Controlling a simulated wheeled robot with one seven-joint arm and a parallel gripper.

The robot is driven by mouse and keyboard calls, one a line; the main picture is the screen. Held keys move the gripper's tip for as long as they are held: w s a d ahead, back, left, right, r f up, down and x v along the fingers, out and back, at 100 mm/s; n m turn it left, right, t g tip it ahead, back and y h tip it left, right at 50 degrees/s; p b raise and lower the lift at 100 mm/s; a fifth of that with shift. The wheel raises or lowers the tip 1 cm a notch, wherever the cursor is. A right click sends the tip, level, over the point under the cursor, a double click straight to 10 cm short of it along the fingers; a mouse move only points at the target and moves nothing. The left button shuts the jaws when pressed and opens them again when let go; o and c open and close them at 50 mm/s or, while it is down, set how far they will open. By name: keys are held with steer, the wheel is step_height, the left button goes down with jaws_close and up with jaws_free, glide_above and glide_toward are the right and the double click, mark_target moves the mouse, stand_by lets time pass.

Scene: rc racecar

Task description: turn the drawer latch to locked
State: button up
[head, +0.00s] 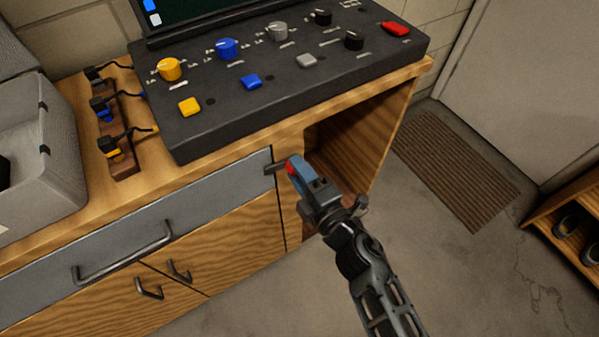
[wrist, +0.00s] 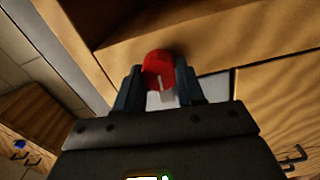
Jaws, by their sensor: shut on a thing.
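The drawer latch has a red knob (wrist: 157,66) with a pale line on its face. It sits between the two fingers of my gripper (wrist: 159,88) in the wrist view, and the fingers are shut on it. In the head view my gripper (head: 295,171) is at the cabinet front, and only a bit of red shows at its fingers. A dark latch bar (head: 272,168) reaches left from there, over the right end of the grey drawer front (head: 215,195). The drawer looks closed. The far side of the knob is hidden by my gripper.
A dark control panel (head: 330,85) with coloured knobs and buttons stands on the wooden bench above. An open cubby (head: 350,140) is right of the latch. The drawer handle (head: 122,258) and door handles stick out at lower left. The floor to the right is clear around a brown mat (head: 455,170).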

steer(key=shift+n, duration=0.5)
stand_by(0.3)
steer(key=o, duration=1)
steer(key=shift+o, duration=0.2)
steer(key=v, duration=0.7)
steer(key=shift+s+d, duration=0.2)
steer(key=shift+s, duration=0.15)
